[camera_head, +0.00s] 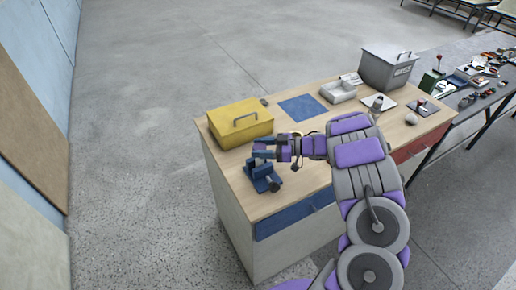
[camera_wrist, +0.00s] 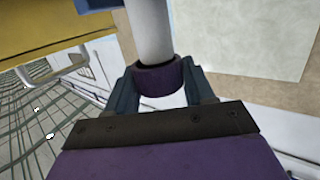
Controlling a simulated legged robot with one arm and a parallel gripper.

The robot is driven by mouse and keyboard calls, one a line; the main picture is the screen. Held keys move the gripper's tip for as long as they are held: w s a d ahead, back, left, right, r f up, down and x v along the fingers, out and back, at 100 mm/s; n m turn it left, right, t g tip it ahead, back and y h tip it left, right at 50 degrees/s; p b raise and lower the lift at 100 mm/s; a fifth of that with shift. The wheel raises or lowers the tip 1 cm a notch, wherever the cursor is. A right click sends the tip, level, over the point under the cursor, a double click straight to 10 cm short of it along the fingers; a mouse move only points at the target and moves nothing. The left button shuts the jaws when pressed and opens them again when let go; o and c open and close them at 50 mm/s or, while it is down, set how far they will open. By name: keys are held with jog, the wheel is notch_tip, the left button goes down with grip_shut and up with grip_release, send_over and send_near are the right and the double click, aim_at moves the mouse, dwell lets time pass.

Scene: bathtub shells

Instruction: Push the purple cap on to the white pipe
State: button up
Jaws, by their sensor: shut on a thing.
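In the wrist view, the white pipe (camera_wrist: 151,32) comes down from the top of the picture. The dark purple cap (camera_wrist: 158,80) is at the pipe's near end, in line with it. The pipe's end meets the cap's rim; how deep it sits inside I cannot tell. My gripper (camera_wrist: 163,84) is shut on the cap, with one blue-grey finger on each side. In the head view, my gripper (camera_head: 264,150) is above a blue vise (camera_head: 262,177) at the table's left front corner. The pipe and cap are too small or hidden to make out there.
A yellow box with a handle (camera_head: 240,122) stands just behind the vise. A blue mat (camera_head: 302,107), a light tray (camera_head: 338,91) and a grey bin (camera_head: 387,68) are farther back on the wooden table (camera_head: 300,192). A cluttered bench (camera_head: 480,88) stands at right.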

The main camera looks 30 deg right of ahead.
jog(key=shift+d, duration=0.4)
jog(key=shift+s+a+r, duration=0.1)
jog(key=shift+a, duration=0.55)
jog(key=shift+s+a+r, duration=0.1)
jog(key=shift+a, duration=0.5)
jog(key=shift+d+f, duration=0.1)
jog(key=shift+d, duration=0.75)
jog(key=shift+a, duration=0.7)
jog(key=shift+d, duration=0.15)
jog(key=shift+d+f, duration=0.1)
jog(key=shift+d, duration=0.4)
jog(key=shift+a+f, duration=0.1)
jog(key=shift+a+f, duration=0.1)
